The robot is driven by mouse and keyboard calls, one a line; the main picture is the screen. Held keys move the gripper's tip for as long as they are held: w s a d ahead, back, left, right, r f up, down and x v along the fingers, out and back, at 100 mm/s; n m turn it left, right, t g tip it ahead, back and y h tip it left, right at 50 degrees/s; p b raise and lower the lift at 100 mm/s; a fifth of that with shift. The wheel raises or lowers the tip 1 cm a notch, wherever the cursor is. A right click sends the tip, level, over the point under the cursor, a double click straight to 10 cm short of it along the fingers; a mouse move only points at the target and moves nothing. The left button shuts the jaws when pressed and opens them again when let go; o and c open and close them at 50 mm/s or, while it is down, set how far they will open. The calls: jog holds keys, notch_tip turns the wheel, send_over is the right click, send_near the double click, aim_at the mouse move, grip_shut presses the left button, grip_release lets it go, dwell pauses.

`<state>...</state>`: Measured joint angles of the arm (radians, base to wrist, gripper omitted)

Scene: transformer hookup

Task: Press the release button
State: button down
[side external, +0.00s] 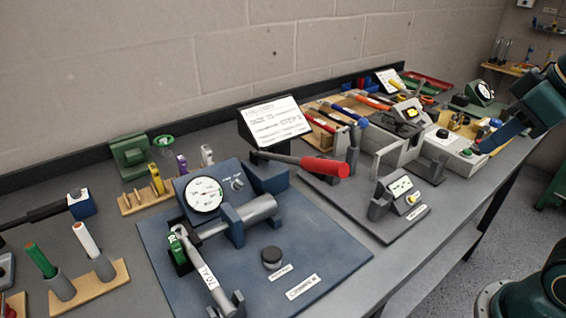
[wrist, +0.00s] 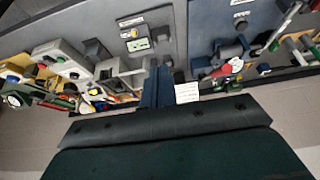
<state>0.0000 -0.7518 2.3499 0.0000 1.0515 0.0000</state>
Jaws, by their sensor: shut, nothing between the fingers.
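A black round knob or button (side external: 271,257) stands on the blue base plate (side external: 340,250), beside a small label I cannot read. It also shows near the top of the wrist view (wrist: 240,26). A small grey panel (side external: 400,187) on the grey plate has a yellow button (side external: 411,199). I cannot tell which is the release button. My gripper (side external: 484,148) is at the right in the side view, well away from the blue plate. Its fingers (wrist: 156,72) are together and empty in the wrist view.
The blue plate carries a dial gauge (side external: 204,194), a grey cylinder and a torque-type wrench (side external: 205,270). A red-handled tool (side external: 325,167) crosses above the plates. Tool racks and a sign (side external: 272,122) line the back. The bench front edge is mostly clear.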

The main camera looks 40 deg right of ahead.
jog(key=w+a+r+y, duration=0.1)
jog(key=w+a+r, duration=0.1)
jog(key=w+a, duration=0.35)
jog(key=m+t+y, duration=0.2)
jog(key=y, duration=0.2)
send_over(278, 255)
notch_tip(278, 255, down, 12)
jog(key=shift+f, duration=0.85)
jog(key=shift+f, duration=4.35)
